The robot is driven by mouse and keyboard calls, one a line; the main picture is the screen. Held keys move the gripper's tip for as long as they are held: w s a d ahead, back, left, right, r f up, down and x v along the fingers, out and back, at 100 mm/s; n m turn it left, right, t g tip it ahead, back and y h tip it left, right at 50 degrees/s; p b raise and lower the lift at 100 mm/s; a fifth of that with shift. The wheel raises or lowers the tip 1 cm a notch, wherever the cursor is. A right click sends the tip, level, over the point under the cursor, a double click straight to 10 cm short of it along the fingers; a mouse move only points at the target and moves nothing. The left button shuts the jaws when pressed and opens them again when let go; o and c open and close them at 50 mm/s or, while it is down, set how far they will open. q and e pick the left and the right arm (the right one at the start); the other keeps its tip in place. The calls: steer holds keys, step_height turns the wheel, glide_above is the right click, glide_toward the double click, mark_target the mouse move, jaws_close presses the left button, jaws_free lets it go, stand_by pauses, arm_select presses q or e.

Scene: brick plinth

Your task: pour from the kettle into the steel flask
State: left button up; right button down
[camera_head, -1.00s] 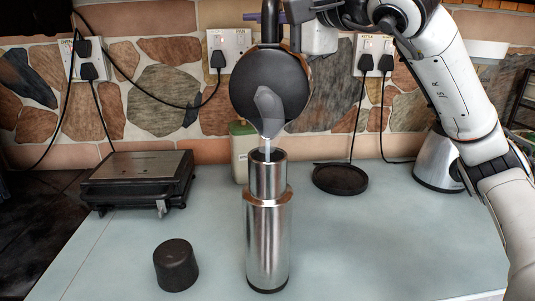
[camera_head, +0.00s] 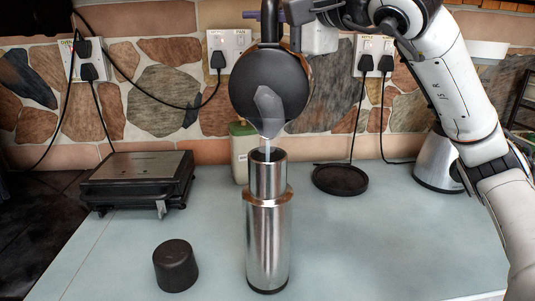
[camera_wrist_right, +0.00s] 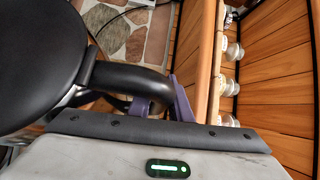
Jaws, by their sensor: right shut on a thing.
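The dark kettle (camera_head: 275,85) is tilted steeply with its spout pointing down over the steel flask (camera_head: 268,235). A thin pale stream (camera_head: 267,151) runs from the spout into the open mouth of the flask. The flask stands upright on the counter. My right gripper (camera_head: 273,17) is shut on the kettle's handle, at the top of the head view. In the right wrist view, purple fingers (camera_wrist_right: 168,100) are at the black handle (camera_wrist_right: 130,80), with the kettle body (camera_wrist_right: 40,60) at left. My left gripper is not in view.
A black cap (camera_head: 175,266) sits on the counter left of the flask. A dark grill appliance (camera_head: 138,178) stands further left. Behind are a pale container (camera_head: 241,150), a round black kettle base (camera_head: 340,179) and a metal appliance (camera_head: 437,163). The counter right of the flask is clear.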

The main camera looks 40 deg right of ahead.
steer(key=shift+s+r, duration=0.15)
steer(key=shift+r, duration=0.1)
